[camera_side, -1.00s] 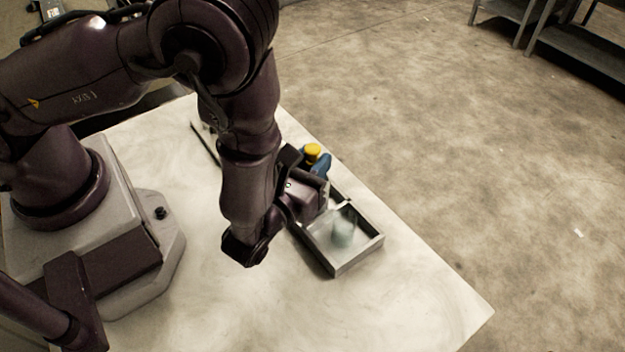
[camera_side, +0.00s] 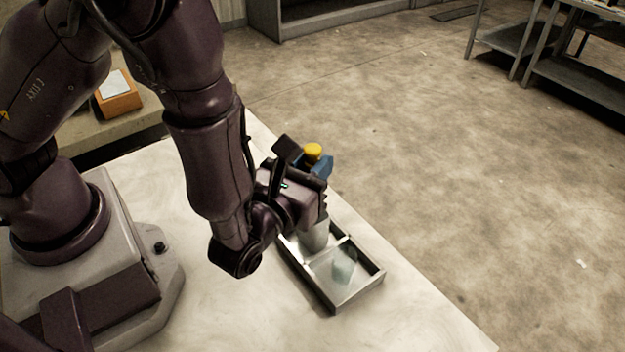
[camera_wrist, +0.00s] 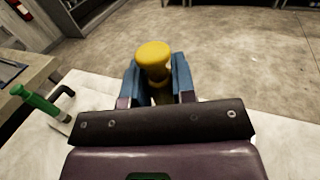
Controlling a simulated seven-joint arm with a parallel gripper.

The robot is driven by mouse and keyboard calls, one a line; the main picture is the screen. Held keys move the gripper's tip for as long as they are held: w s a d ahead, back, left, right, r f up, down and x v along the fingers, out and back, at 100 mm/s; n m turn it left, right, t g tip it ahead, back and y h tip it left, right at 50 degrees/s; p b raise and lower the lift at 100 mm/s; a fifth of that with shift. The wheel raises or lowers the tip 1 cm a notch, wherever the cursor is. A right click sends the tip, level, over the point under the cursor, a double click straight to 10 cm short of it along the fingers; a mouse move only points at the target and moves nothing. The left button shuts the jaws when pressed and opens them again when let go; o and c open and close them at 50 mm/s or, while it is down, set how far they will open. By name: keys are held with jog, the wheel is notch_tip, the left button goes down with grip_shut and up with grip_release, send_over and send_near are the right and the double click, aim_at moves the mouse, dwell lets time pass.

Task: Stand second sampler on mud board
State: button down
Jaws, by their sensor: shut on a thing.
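My gripper (camera_side: 322,166) has blue fingers and is shut on a sampler, whose yellow cap (camera_side: 312,152) sticks up between them. In the wrist view the cap (camera_wrist: 153,60) stands between the blue fingertips (camera_wrist: 158,88). A grey cylindrical body (camera_side: 314,233) shows below the gripper, roughly upright, over the far part of a grey divided tray (camera_side: 362,290). I cannot tell whether its lower end touches the tray. I cannot tell which thing is the mud board.
A pale translucent piece (camera_side: 343,266) lies in the tray's near compartment. A green-handled tool (camera_wrist: 38,103) is at the left in the wrist view. An orange box (camera_side: 118,95) stands on a bench behind. The pale table (camera_side: 420,315) is clear near its front corner.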

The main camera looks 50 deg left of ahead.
notch_tip(320, 180, up, 2)
jog(key=shift+r, duration=0.2)
jog(key=shift+w+a+r, duration=0.15)
jog(key=shift+a, duration=0.2)
jog(key=w+a+n+g+y, duration=0.1)
jog(key=a+n+g+y, duration=0.85)
jog(key=a, duration=1.85)
notch_tip(320, 180, down, 9)
jog(key=shift+f+m, duration=0.25)
jog(key=shift+f, duration=0.05)
jog(key=c, duration=0.9)
grip_release()
jog(key=shift+c, duration=0.2)
